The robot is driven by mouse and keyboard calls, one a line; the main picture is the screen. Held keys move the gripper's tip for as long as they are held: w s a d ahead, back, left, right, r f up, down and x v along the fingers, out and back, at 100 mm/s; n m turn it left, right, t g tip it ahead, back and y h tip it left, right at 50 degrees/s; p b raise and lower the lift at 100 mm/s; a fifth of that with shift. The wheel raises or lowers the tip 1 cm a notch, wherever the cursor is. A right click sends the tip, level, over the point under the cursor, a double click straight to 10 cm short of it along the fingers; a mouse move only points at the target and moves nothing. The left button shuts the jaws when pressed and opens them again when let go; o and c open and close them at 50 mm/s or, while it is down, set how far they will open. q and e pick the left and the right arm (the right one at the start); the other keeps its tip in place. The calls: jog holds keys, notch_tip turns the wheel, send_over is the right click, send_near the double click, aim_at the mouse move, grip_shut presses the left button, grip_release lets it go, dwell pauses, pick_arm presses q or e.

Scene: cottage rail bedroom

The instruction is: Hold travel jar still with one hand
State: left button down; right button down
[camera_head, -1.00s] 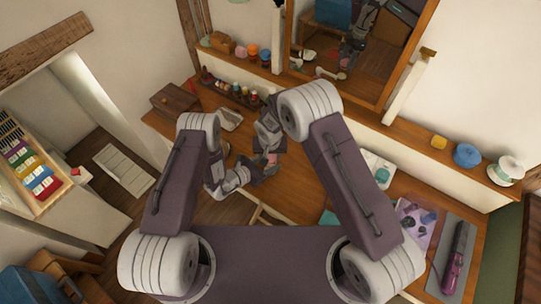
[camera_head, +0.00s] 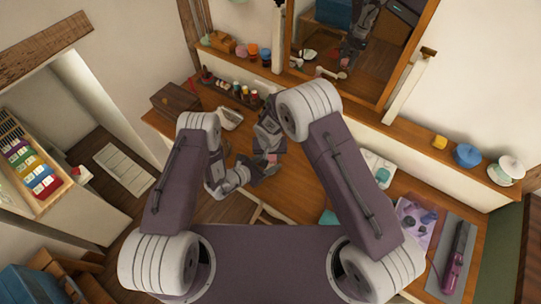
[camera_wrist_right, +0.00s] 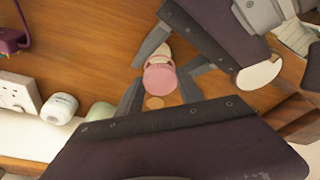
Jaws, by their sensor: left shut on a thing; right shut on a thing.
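The travel jar (camera_wrist_right: 160,78) shows its round pink top in the right wrist view, above the wooden desk. It is a small pink patch between the grippers in the head view (camera_head: 272,158). My right gripper (camera_wrist_right: 160,90) reaches in from the bottom of the wrist view and is shut on the jar, one finger on each side. My left gripper (camera_wrist_right: 171,60) comes from the top right and is shut on the jar from the opposite side. The jar's lower part is mostly hidden by the fingers.
A wooden box (camera_head: 173,100) and a row of bottles (camera_head: 232,88) stand at the back of the desk. A purple styling tool (camera_head: 457,258) lies on a grey mat at the right. A white lidded container (camera_wrist_right: 60,108) and a green one (camera_wrist_right: 100,111) are near the right gripper.

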aim_at(269, 165)
jog(key=shift+s+a+f, duration=0.1)
jog(key=shift+s+f, duration=0.5)
jog(key=shift+f, duration=0.2)
jog(key=shift+s+f, duration=0.6)
jog(key=shift+f, duration=0.2)
jog(key=shift+w+a+f+m+t+h, duration=0.15)
jog(key=shift+m+t+h, duration=0.25)
jog(key=shift+m, duration=0.5)
jog(key=shift+m+t, duration=0.3)
jog(key=shift+m, duration=0.2)
jog(key=c, duration=0.7)
grip_release()
jog(key=shift+a+h, duration=0.1)
jog(key=shift+h, duration=0.2)
jog(key=shift+a+r, duration=0.15)
jog(key=shift+r, duration=1.15)
jog(key=shift+a+r, duration=0.1)
jog(key=shift+r, duration=1.15)
jog(key=shift+c, duration=0.6)
